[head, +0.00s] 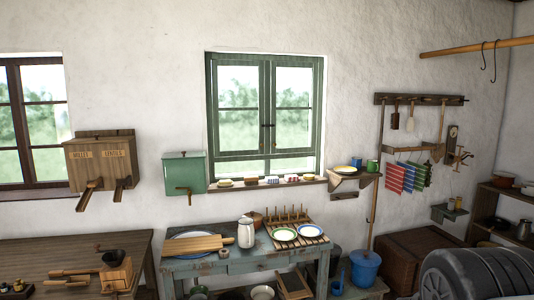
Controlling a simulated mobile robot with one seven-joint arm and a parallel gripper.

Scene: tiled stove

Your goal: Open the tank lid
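A green metal tank (185,175) hangs on the white wall, left of the green window. A small brown tap (186,192) sticks out at its lower front. The tank's lid (184,155) lies flat along the top and looks shut, with a small knob-like detail on it. My gripper is not in view. A dark, ribbed, rounded part at the lower right corner looks like part of my own arm.
A worn blue-grey table (232,262) with plates, a board and a white jug stands below the tank, slightly right. A wooden two-part bin (101,163) hangs left of it. A sill (262,184) with small items adjoins its right side.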

